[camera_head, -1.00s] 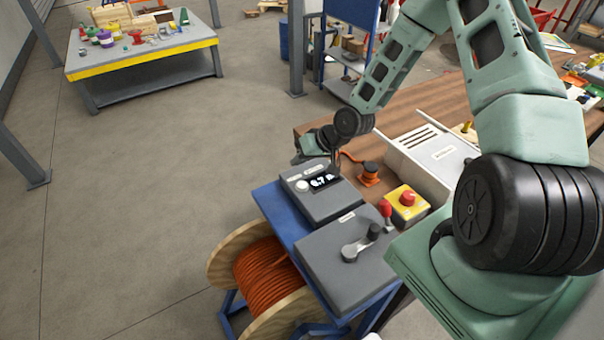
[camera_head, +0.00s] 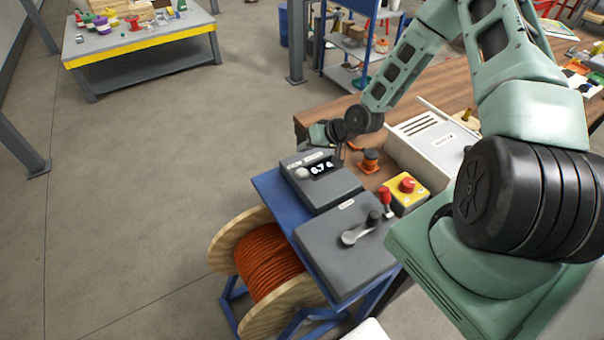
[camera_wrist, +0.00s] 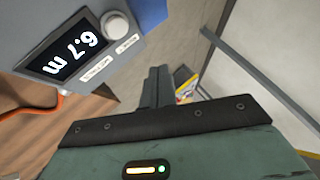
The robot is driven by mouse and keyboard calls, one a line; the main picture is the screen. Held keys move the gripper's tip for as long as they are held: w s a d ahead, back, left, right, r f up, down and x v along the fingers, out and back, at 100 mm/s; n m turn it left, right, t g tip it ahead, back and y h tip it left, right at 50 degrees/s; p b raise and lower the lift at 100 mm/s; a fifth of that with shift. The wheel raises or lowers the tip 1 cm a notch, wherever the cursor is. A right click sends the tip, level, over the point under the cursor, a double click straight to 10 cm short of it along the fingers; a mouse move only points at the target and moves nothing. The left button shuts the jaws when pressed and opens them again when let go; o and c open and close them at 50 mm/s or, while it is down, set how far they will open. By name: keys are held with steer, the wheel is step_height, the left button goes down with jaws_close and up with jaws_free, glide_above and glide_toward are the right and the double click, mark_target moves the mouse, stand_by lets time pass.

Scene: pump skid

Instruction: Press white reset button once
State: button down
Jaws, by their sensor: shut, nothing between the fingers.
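The white reset button (camera_head: 302,173) is a round knob on the grey display box (camera_head: 338,194), left of a dark screen (camera_head: 321,168) with white digits. My gripper (camera_head: 338,146) is just behind the box's far edge in the head view. In the wrist view my gripper's fingers (camera_wrist: 157,73) are together with nothing between them. They are apart from the button, to its lower right in that view.
A second grey box with a crank handle (camera_head: 362,230) stands in front. A red lever (camera_head: 384,196) and a yellow box with a red button (camera_head: 407,186) are at its right. A cable reel (camera_head: 265,262) stands below left. Open floor lies left.

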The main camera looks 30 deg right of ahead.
mark_target(305, 173)
step_height(305, 173, down, 7)
steer(key=b, duration=0.4)
stand_by(1.9)
steer(key=shift+f+b, duration=0.35)
steer(key=shift+b, duration=0.2)
steer(key=shift+f+b, duration=0.4)
steer(key=shift+f, duration=0.1)
stand_by(0.4)
steer(key=shift+r, duration=0.15)
steer(key=shift+r+p, duration=0.7)
steer(key=shift+r, duration=0.1)
steer(key=shift+r+p, duration=1.85)
steer(key=shift+r, duration=0.7)
